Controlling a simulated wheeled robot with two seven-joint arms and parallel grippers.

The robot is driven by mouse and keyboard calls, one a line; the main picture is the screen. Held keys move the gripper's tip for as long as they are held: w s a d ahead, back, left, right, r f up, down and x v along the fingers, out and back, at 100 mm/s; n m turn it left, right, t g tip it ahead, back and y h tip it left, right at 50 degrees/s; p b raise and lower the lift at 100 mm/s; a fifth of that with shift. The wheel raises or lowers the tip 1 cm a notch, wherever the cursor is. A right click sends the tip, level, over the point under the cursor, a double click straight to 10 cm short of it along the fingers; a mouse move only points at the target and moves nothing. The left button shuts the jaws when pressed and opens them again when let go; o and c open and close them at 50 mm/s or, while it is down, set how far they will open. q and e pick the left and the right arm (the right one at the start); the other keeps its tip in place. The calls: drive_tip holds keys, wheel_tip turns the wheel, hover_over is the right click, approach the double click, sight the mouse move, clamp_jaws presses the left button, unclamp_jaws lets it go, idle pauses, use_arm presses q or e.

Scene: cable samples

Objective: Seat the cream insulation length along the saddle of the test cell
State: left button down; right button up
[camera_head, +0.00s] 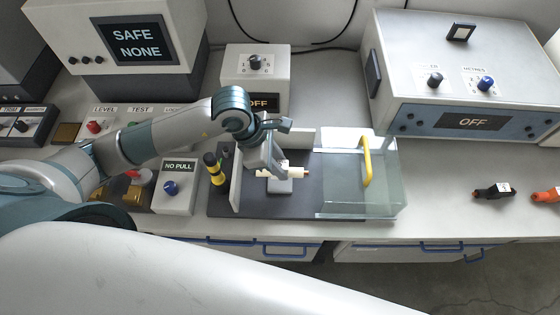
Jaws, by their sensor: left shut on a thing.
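The cream insulation length (297,172) lies roughly level in the picture, with a reddish-brown end at its right. My left gripper (279,172) is shut on it near its middle and covers part of it. The grey saddle block (280,187) of the test cell shows just below the length, on the dark base plate (265,206). I cannot tell whether the length touches the saddle. My right gripper is not in view.
A clear cover with a yellow handle (366,161) stands right of the saddle. A black-and-yellow probe (214,169) stands at the left. A "NO PULL" box (176,191) is further left. Dark and orange clips lie on the right bench, which is mostly clear.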

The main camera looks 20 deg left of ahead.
use_arm(q)
drive_tip(key=shift+f+b, duration=0.75)
drive_tip(key=shift+f, duration=0.95)
drive_tip(key=shift+f+b, duration=0.55)
drive_tip(key=c, duration=1.4)
unclamp_jaws()
